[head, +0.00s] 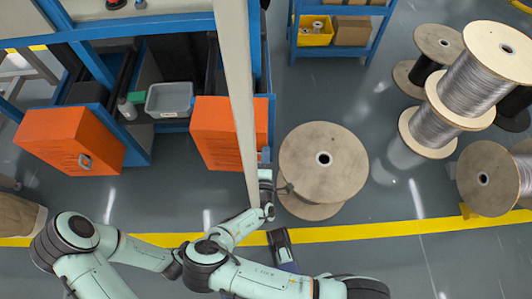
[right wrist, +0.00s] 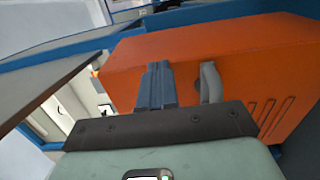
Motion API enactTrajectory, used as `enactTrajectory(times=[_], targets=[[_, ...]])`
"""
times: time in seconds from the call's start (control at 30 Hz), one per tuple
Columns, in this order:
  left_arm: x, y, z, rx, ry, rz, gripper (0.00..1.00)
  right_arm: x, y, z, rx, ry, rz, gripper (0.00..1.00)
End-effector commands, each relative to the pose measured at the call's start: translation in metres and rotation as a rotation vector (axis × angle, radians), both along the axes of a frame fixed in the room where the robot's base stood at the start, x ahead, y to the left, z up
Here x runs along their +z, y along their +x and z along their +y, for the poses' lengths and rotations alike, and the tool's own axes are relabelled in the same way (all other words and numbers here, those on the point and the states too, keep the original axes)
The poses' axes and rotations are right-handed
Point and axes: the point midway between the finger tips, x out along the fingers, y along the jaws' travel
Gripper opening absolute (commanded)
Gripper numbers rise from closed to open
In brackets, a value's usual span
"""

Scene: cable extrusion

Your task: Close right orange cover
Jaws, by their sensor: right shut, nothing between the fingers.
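The right orange cover (head: 222,135) stands at the right end of the blue-framed machine. The grey beam hides part of it in the head view. In the right wrist view the orange cover (right wrist: 230,55) fills the upper right, with a grey handle (right wrist: 210,83) and slots on its face. My right gripper (head: 265,157) is at the cover's right edge in the head view. In the right wrist view its fingers (right wrist: 156,85) are shut and empty, just left of the handle; I cannot tell whether they touch the cover.
A left orange cover (head: 70,140) with a handle is at the left. A grey bin (head: 170,100) sits between the covers. A large wooden spool (head: 323,165) stands close to the right of my right gripper. Several wire spools (head: 440,110) stand further right.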

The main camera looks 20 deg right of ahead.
Motion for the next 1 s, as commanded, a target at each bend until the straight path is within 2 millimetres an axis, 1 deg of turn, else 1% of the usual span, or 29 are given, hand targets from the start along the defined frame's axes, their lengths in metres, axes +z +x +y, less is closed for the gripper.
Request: enactTrajectory(times=[0.4,0.47,0.6,0.7,1.0], targets=[[0.0,-0.001,0.0,0.001,0.0,0.002,0.43,0.0,-0.001,0.0,-0.001,0.0,0.0,0.0],[-0.001,0.0,0.0,0.001,0.001,0.001,0.43,-0.001,0.002,-0.004,-0.002,0.0,0.0,0.0],[-0.005,0.005,0.003,0.006,0.007,-0.013,0.43,-0.002,0.016,-0.022,-0.004,0.0,0.0,0.0],[-0.006,0.008,0.004,0.009,0.01,-0.02,0.43,-0.001,0.022,-0.029,-0.002,0.001,0.0,0.0],[-0.006,0.008,0.005,0.009,0.011,-0.022,0.43,0.0,0.025,-0.032,-0.002,0.0,0.001,0.0]])
